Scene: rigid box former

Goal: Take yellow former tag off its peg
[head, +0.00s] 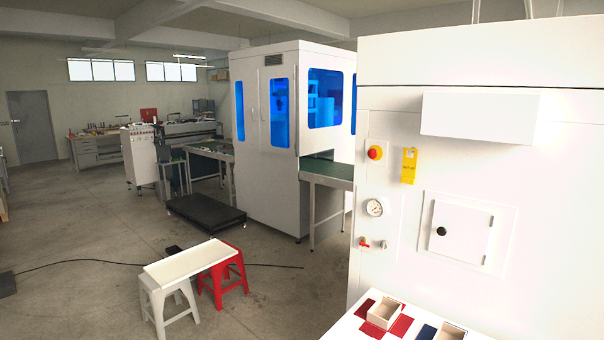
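The yellow former tag (409,166) hangs on the front of the white machine (400,130) at the right. It hangs upright, with small dark print near its lower edge that is too small to read. Its peg is too small to make out clearly at the tag's top. My gripper is not in the head view.
A red emergency button (375,152) is just left of the tag. A gauge (375,207), a red-handled valve (364,243) and a small door (461,231) are below. A white table (345,327) with open boxes stands in front.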

